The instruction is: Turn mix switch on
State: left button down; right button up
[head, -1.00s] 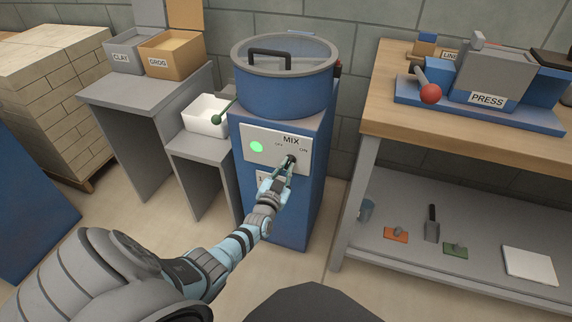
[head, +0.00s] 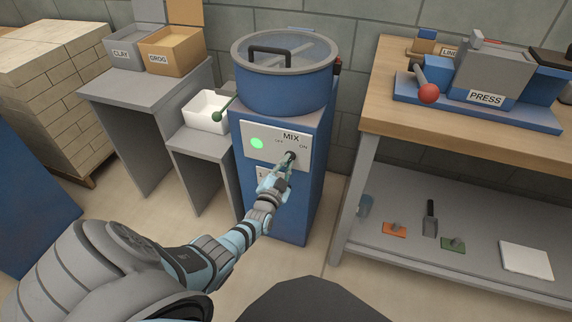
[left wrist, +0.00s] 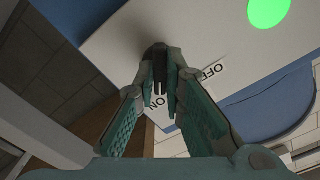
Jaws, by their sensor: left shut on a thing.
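The blue mixer (head: 285,85) stands in the middle of the head view, with a white MIX panel (head: 262,128) on its front. The panel has a lit green lamp (head: 257,143), which also shows in the left wrist view (left wrist: 268,10), and OFF and ON labels. My left gripper (head: 287,162) is shut on the dark mix switch (left wrist: 154,56) below these labels. Its fingers hide part of the switch, so I cannot tell exactly which way it points. My right gripper is not in view.
A grey stand with a white tub (head: 205,122) and a green-knobbed rod is left of the mixer. CLAY (head: 122,54) and GROG (head: 165,58) boxes stand beyond it. A wooden bench (head: 400,125) with the press (head: 490,75) is at the right. Open floor lies between mixer and bench.

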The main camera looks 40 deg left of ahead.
pick_arm(q)
jog(key=c, duration=1.7)
grip_release()
jog(key=v, duration=1.2)
jog(key=shift+d, duration=0.1)
